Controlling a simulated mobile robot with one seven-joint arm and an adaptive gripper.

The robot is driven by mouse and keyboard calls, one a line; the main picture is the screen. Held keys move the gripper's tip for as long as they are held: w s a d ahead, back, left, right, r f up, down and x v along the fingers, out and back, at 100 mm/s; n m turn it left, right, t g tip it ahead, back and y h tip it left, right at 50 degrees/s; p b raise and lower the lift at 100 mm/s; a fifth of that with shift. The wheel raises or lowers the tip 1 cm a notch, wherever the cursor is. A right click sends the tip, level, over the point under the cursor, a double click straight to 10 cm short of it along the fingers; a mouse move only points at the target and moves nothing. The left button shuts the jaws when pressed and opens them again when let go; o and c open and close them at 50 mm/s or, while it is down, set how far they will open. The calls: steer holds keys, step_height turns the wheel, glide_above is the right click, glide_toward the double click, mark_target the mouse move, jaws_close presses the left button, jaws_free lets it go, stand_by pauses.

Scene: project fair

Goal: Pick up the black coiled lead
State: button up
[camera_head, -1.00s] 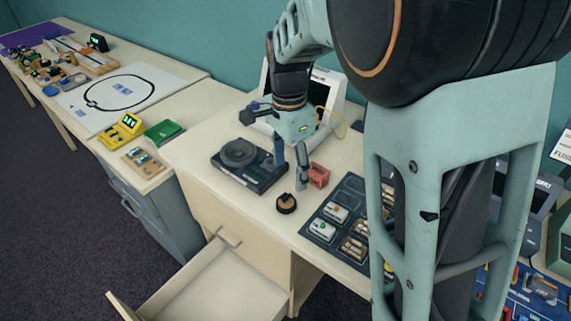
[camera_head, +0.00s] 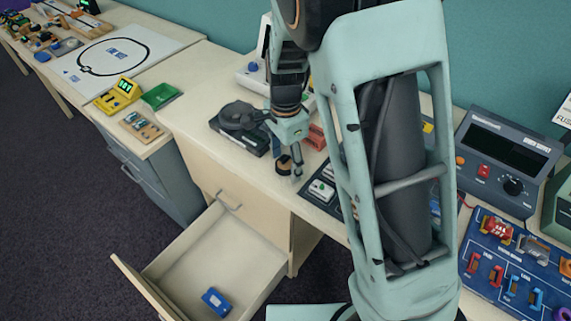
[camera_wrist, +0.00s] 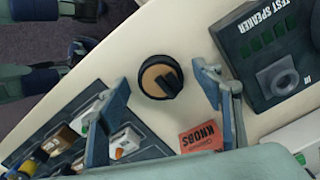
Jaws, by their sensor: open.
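A small round black-rimmed item (camera_head: 283,165) with a tan middle and a black bar lies on the desk near its front edge. In the wrist view my gripper (camera_wrist: 164,84) has one finger on each side of the item, with gaps and nothing held.
A red KNOBS box (camera_wrist: 203,138) stands close to one finger. The test speaker (camera_wrist: 277,55) is on the other side. A dark tray of parts (camera_wrist: 55,115) is near the other finger. An open drawer (camera_head: 205,260) with a blue item (camera_head: 216,301) juts out below.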

steer(key=shift+c, duration=0.4)
steer(key=c, duration=1.1)
steer(key=shift+r, duration=0.2)
